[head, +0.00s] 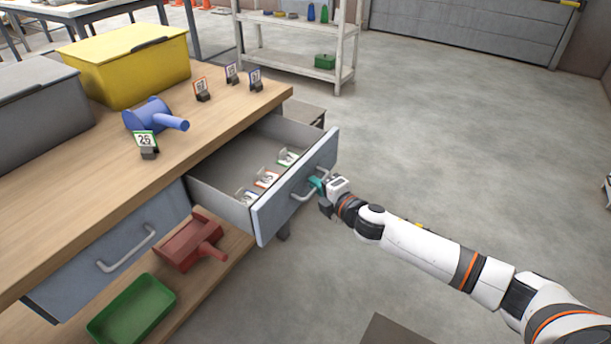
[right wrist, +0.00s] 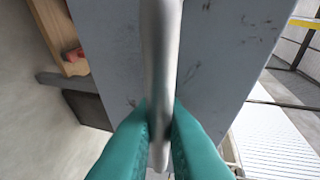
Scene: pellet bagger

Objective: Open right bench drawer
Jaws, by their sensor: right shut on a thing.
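The right bench drawer (head: 295,190) stands pulled out from the wooden bench (head: 215,118), with its inside in view. Several small numbered cards in holders lie in it, one of them a card with a green frame (head: 288,158). My right gripper (head: 317,184) is shut on the drawer's bar handle (head: 302,193). In the right wrist view the green fingers (right wrist: 161,125) close on both sides of the silver handle (right wrist: 161,60), in front of the grey drawer front (right wrist: 215,60). My left gripper is in neither view.
The left drawer (head: 110,255) is shut. A blue scoop (head: 150,115), a yellow bin (head: 125,65), a grey bin (head: 40,105) and card holders stand on the bench. A red scoop (head: 190,243) and a green tray (head: 132,310) are on the lower shelf.

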